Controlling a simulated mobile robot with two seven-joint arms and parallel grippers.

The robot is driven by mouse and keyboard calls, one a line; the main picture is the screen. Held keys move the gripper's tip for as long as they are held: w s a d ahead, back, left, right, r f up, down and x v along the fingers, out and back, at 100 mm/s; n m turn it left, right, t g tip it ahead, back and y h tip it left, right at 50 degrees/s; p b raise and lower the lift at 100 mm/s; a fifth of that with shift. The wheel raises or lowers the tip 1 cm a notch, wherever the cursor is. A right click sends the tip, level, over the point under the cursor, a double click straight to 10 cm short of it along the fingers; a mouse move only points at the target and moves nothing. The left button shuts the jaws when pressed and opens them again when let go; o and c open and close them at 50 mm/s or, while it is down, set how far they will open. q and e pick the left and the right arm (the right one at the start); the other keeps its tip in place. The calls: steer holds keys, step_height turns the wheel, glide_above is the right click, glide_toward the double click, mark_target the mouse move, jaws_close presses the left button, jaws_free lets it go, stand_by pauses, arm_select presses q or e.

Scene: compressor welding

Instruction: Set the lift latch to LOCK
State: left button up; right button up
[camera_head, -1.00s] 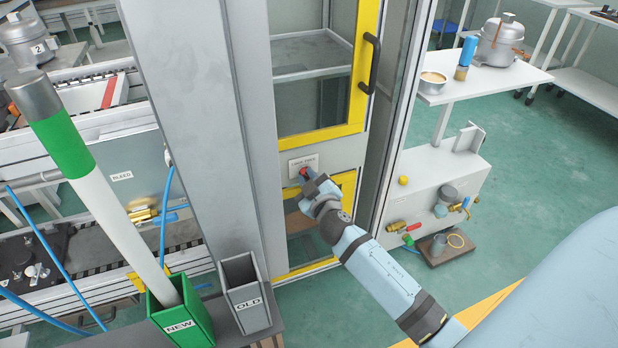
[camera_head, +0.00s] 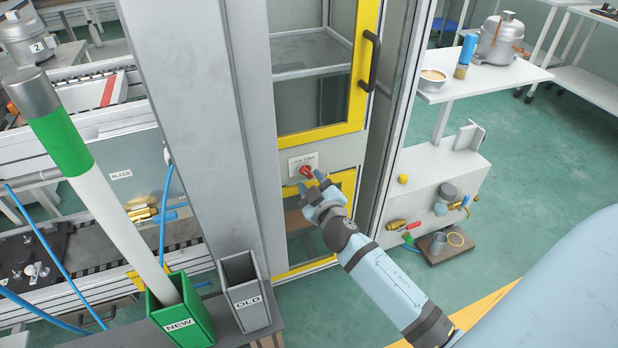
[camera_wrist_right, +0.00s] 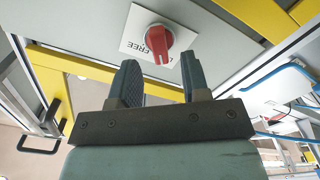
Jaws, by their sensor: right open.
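The lift latch is a red rotary knob (camera_head: 305,172) on a white label plate (camera_head: 294,164) on the grey panel between the yellow-framed openings. In the right wrist view the knob (camera_wrist_right: 158,44) sits just beyond the fingertips. I cannot tell for certain which word the knob points to. My right gripper (camera_head: 312,184) is open and empty, apart from the knob, below and right of it; it also shows in the wrist view (camera_wrist_right: 160,72). My left gripper is out of view.
A tall grey column (camera_head: 210,100) stands left of the panel. A black door handle (camera_head: 371,62) projects above right. A green NEW bin (camera_head: 190,325) and a grey OLD bin (camera_head: 250,306) stand at front. A valve box (camera_head: 430,200) is to the right.

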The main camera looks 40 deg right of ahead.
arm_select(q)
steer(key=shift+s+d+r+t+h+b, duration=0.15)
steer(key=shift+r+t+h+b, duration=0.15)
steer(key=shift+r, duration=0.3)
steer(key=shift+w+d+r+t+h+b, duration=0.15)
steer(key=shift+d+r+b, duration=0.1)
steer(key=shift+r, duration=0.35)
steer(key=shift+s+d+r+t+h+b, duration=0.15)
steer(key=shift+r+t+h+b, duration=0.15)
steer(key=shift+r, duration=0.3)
arm_select(e)
steer(key=v, duration=1.1)
steer(key=shift+s, duration=0.2)
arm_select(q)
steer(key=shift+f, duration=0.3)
arm_select(e)
steer(key=shift+f, duration=0.1)
